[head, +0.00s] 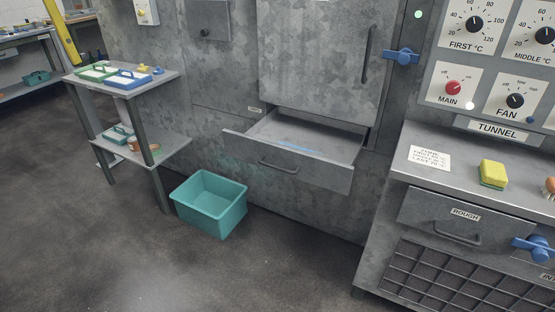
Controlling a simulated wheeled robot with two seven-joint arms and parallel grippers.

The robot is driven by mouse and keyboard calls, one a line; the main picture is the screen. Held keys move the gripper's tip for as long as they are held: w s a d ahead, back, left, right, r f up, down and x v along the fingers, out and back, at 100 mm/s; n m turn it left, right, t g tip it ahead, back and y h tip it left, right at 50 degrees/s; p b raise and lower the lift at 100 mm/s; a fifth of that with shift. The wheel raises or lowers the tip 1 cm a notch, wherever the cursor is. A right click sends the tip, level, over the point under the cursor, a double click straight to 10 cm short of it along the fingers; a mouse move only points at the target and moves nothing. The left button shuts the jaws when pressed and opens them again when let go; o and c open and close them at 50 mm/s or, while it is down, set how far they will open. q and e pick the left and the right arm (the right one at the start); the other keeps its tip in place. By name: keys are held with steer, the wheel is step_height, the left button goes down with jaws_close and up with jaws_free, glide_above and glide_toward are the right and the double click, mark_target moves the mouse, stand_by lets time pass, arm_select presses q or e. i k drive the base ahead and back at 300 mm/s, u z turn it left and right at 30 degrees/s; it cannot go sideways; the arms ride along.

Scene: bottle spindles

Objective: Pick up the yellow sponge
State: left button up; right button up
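The yellow sponge (492,174) lies on the grey counter at the right, below the TUNNEL sign. It is a small block with a yellow top and a greenish lower layer. Nothing touches it from above and its visible sides are clear. Neither of my grippers is in view.
A note card (429,158) lies left of the sponge and a brown round object (550,184) right of it. Below are the ROUGH drawer (455,230) and a blue handle (533,248). A middle drawer (290,165) is open. A teal bin (210,203) stands on the floor.

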mark_target(493, 175)
steer(key=z, duration=1.35)
